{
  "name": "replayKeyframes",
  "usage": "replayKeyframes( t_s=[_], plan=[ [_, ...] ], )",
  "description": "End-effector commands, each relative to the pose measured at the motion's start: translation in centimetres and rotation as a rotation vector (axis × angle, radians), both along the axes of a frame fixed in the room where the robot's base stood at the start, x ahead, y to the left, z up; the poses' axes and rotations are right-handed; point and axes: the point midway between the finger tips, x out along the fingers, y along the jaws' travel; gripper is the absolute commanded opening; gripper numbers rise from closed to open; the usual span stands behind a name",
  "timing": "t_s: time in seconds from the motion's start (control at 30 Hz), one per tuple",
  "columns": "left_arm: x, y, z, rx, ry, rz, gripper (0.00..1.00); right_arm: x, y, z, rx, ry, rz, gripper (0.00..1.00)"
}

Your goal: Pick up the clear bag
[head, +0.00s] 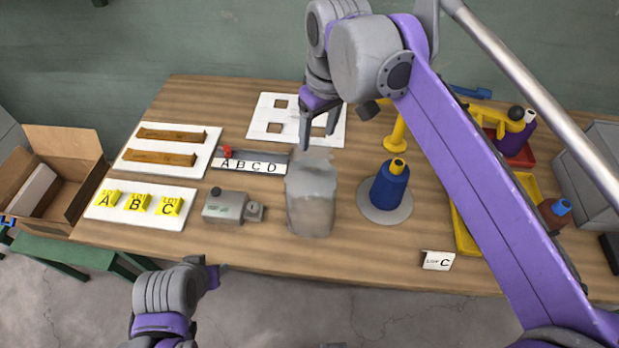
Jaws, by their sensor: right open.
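The clear bag (311,203) is a greyish, see-through, crumpled bag on the middle of the wooden table (385,270). My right gripper (318,122) is open and empty, with its fingers pointing down just beyond the bag's far end, over the white board with square holes. Whether a fingertip touches the bag's far edge cannot be told. My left gripper (214,277) is at the lower left, in front of the table's near edge and apart from the bag. Its fingers are small and partly hidden, so its opening cannot be made out.
A blue spool on a round base (389,187) stands right of the bag. A grey box device (228,207) and an ABCD strip (250,166) lie to its left. White boards with yellow letter tags (138,204) and brown bars (166,149) lie further left. A "C" card (438,260) stands near the front edge.

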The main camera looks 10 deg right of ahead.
Motion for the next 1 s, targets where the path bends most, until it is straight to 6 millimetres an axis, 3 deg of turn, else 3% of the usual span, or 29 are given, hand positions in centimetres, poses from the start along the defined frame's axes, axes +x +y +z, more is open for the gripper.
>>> replayKeyframes(
  t_s=[0.2,0.43,0.7,1.0],
  plan=[
    [-0.2,0.0,-0.5,0.0,0.003,0.0,0.5,0.4,0.3,-3.6,0.0,0.0,-0.001,0.67],
    [-0.2,0.0,-0.5,0.0,0.003,0.0,0.5,0.6,0.5,-5.3,0.001,-0.001,-0.001,0.67],
    [-0.2,0.0,-0.6,0.0,0.004,0.0,0.5,1.0,1.1,-9.1,0.0,-0.001,-0.002,0.67],
    [-0.2,0.0,-0.6,0.0,0.004,0.0,0.5,1.1,1.1,-9.7,0.0,-0.001,-0.002,0.67]
  ],
)
